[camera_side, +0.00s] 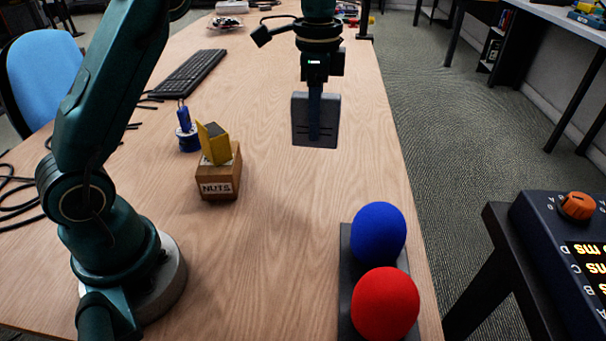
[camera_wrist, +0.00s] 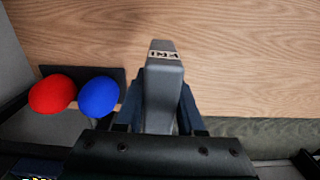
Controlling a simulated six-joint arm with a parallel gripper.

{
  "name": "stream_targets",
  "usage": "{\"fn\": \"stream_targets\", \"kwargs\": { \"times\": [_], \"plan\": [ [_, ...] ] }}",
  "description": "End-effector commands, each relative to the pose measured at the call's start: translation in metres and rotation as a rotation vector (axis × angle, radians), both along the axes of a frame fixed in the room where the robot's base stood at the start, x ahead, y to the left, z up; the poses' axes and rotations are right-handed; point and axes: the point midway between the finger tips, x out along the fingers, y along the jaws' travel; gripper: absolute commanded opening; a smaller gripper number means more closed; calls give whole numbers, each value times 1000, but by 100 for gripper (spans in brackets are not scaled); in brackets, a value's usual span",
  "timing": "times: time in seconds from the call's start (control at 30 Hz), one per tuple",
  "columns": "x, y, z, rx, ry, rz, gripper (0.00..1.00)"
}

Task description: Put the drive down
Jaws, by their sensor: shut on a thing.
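The drive is a dark grey, flat slab (camera_side: 301,122) hanging upright from my gripper (camera_side: 315,100) in the side view. It is above the wooden table (camera_side: 260,90), right of the middle; its exact height is hard to judge. My gripper is shut on it. In the wrist view the drive (camera_wrist: 163,85) is a grey block with a pale label at its far end, between the two dark fingers of my gripper (camera_wrist: 160,105). In the side view a finger covers part of the drive's face.
A black holder (camera_side: 346,270) bears a blue ball (camera_side: 378,233) and a red ball (camera_side: 386,303) at the table's near right edge. A wooden NUTS box (camera_side: 219,178) with a yellow item (camera_side: 213,143), a blue spool (camera_side: 187,138) and a keyboard (camera_side: 188,74) stand left. The middle table is clear.

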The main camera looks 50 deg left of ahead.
Motion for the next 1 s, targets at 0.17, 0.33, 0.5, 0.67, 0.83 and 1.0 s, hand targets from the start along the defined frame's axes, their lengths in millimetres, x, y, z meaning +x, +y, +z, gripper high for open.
{"fn": "stream_targets", "kwargs": {
  "times": [0.17, 0.33, 0.5, 0.67, 0.83, 1.0],
  "plan": [
    [0, 10, -19, -1, 2, 31, 0],
    [-1, 11, -50, -1, 6, 33, 0],
    [0, 10, -70, -1, 1, 32, 0],
    [-1, 10, -89, -1, 2, 32, 0],
    [0, 10, -108, -1, 1, 32, 0],
    [0, 10, -110, 0, -4, 32, 0]
  ]
}}
